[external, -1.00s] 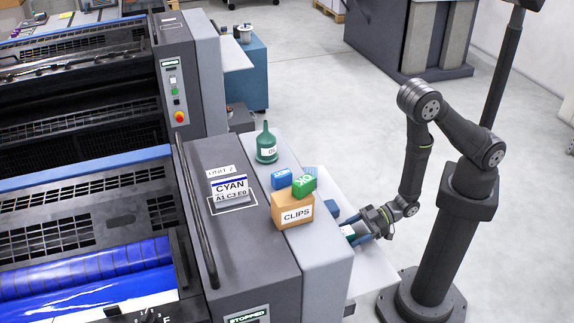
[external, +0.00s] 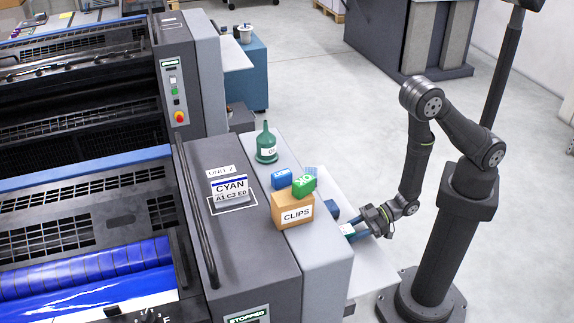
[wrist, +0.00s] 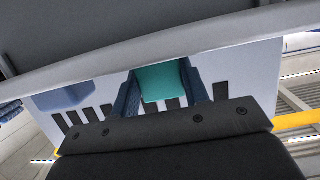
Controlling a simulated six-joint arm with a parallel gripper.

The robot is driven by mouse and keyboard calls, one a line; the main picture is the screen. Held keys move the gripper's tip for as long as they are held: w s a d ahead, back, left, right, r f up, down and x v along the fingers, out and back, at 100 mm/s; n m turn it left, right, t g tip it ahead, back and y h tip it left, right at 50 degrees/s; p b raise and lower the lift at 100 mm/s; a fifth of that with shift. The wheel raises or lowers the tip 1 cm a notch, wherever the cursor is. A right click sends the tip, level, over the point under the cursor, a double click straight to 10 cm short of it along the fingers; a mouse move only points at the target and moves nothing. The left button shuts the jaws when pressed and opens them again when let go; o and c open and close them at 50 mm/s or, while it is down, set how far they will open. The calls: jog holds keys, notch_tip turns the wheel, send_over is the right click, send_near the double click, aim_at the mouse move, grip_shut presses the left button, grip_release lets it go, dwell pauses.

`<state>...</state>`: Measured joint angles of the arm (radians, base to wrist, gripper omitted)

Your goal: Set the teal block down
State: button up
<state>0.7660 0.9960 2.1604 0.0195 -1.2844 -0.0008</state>
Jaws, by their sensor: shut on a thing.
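The teal block (wrist: 162,82) shows in the wrist view between the two blue fingers of my gripper (wrist: 165,90), which is shut on it. In the external view my gripper (external: 357,231) is low over the pale side shelf (external: 376,264), at the right of the press unit. Only a small part of the block (external: 347,230) shows there, with a white patch on it. I cannot tell whether the block touches the shelf.
A green oil can (external: 266,145) stands behind. A blue item (wrist: 65,97) is near my gripper.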

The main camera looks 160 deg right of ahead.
jog(key=shift+r, duration=0.55)
notch_tip(320, 180, up, 3)
jog(key=shift+f, duration=0.2)
jog(key=s+d+r, duration=0.3)
jog(key=s+r, duration=0.4)
jog(key=s, duration=0.4)
notch_tip(320, 180, up, 27)
jog(key=w+d+r+n+t+y, duration=0.1)
jog(key=w+d+r, duration=0.2)
jog(key=d+r, duration=0.3)
jog(key=w+d+r+n+t+y, duration=0.15)
jog(key=d+r, duration=0.25)
jog(key=d, duration=0.4)
jog(key=w+d+r+n+t+y, duration=0.1)
jog(key=d+r+n+y, duration=0.2)
jog(key=d, duration=1.4)
jog(key=s+d+f+n+y, duration=0.45)
jog(key=s+d+f, duration=0.55)
jog(key=f, duration=0.3)
jog(key=m, duration=0.1)
send_over(233, 143)
jog(key=shift+t, duration=0.35)
notch_tip(233, 143, down, 12)
jog(key=shift+s+r, duration=0.1)
jog(key=shift+s, duration=0.05)
jog(key=shift+f, duration=1.95)
